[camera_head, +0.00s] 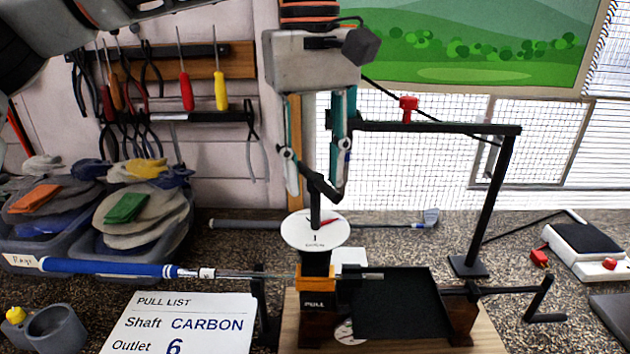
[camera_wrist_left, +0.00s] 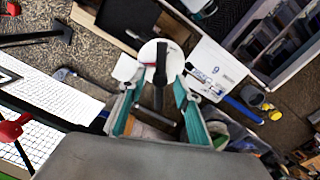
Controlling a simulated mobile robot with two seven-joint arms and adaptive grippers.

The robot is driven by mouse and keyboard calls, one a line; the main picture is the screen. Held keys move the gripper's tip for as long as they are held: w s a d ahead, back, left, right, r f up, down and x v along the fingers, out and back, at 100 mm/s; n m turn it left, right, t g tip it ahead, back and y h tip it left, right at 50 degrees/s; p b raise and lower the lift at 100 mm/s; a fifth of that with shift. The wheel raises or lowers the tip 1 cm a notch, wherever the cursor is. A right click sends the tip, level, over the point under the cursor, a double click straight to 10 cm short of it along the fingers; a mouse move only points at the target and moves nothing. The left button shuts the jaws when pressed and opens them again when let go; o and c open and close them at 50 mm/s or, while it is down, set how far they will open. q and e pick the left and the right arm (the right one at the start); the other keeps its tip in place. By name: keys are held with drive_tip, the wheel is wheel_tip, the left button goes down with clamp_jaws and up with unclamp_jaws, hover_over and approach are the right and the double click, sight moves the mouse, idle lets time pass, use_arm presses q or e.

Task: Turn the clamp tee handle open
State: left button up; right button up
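The black clamp tee handle (camera_head: 318,205) stands upright above a white disc (camera_head: 315,232) marked 1, on top of the clamp (camera_head: 314,282). Its crossbar is angled between my left gripper's (camera_head: 318,188) fingers. That gripper points straight down, with its fingers spread on either side of the bar. In the left wrist view, the handle (camera_wrist_left: 160,65) lies between the spread fingers, with gaps visible; contact cannot be told. A golf club with a blue grip (camera_head: 108,267) runs through the clamp from the left. My right gripper is not in view.
A black tray (camera_head: 400,305) lies right of the clamp. A black post with an overhead arm (camera_head: 490,200) stands behind it. A pull list card (camera_head: 180,322) lies in front. Bins of gloves (camera_head: 135,225) stand at left. Another club (camera_head: 370,225) lies behind.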

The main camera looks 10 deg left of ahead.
use_arm(q)
drive_tip(key=shift+f, duration=0.7)
clamp_jaws()
